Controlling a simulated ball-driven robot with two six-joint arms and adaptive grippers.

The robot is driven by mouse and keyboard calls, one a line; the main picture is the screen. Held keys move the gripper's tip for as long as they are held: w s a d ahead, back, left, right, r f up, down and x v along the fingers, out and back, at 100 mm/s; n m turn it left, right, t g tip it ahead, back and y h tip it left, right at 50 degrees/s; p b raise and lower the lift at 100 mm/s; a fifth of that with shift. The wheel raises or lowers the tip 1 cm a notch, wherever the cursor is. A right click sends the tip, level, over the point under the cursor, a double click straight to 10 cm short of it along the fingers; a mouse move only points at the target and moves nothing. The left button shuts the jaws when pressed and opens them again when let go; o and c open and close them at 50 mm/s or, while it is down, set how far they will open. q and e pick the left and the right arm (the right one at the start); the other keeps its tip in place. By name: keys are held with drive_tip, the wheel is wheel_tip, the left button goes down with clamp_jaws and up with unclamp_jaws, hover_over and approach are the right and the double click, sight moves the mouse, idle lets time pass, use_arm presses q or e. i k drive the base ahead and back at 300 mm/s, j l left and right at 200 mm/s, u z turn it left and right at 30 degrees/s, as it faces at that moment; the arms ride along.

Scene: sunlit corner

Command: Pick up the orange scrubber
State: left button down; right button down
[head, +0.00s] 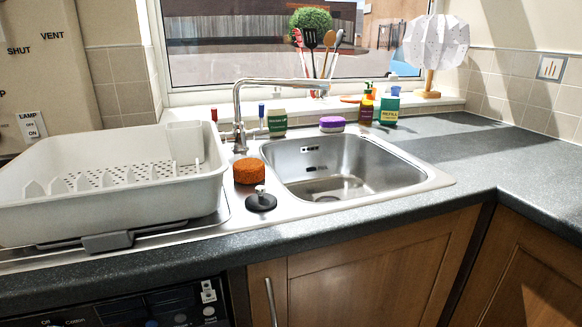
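The orange scrubber (249,171) is a short, round, rough-looking orange-brown pad. In the head view it sits on the metal strip between the white dish rack and the sink basin, just behind a black sink plug. Its top and front side show clearly, and nothing covers it. Neither of my grippers is in the head view.
The white dish rack (110,209) stands close left of the scrubber. The black plug (261,200) lies in front, the sink basin (335,180) is right, and the tap (240,130) rises behind. A purple sponge (332,124) and bottles stand at the back. The right worktop (520,165) is clear.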

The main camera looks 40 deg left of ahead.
sight(246, 171)
drive_tip(key=u, duration=1.35)
drive_tip(key=k+l, duration=0.1)
drive_tip(key=l, duration=1.05)
